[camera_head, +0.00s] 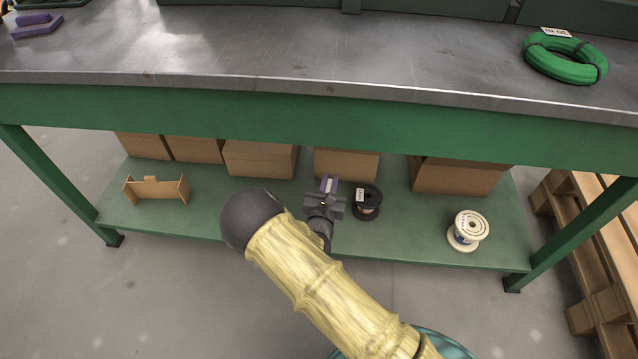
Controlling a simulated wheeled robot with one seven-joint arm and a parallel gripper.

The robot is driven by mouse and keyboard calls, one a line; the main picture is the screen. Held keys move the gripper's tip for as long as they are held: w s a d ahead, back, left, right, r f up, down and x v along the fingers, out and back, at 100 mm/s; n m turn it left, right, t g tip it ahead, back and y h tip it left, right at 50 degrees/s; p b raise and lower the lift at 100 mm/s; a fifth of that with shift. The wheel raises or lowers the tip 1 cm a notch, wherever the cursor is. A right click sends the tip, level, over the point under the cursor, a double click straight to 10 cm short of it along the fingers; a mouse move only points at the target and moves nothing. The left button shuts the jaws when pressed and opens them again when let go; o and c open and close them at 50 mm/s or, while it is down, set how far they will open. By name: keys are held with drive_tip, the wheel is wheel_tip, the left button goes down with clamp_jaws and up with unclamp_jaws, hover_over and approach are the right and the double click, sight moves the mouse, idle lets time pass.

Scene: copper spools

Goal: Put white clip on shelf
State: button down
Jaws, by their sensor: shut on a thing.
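My gripper (327,189) is in front of the lower green shelf (390,238) of the workbench, near its middle. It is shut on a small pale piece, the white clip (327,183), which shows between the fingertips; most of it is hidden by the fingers. The clip appears above the shelf surface, left of a black spool (367,202). I cannot tell how high it is above the shelf.
Cardboard boxes (260,160) line the shelf's back. A cardboard holder (155,190) stands left, a white spool (467,231) right. The bench top (300,50) overhangs the shelf; a green coil (565,60) lies on it. Bare shelf shows left of my arm. A pallet (600,300) is at right.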

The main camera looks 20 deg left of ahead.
sight(330, 188)
drive_tip(key=shift+n+y, duration=0.5)
drive_tip(key=shift+y, duration=0.2)
drive_tip(key=f+b, duration=0.1)
drive_tip(key=w+f, duration=0.1)
drive_tip(key=f, duration=0.1)
drive_tip(key=w+f+b, duration=0.1)
drive_tip(key=shift+w+a+f+b, duration=0.1)
drive_tip(key=shift+a+f+b, duration=0.05)
drive_tip(key=shift+f+b, duration=0.2)
wheel_tip(330, 188, down, 6)
drive_tip(key=b, duration=0.4)
wheel_tip(330, 188, down, 4)
drive_tip(key=b, duration=0.3)
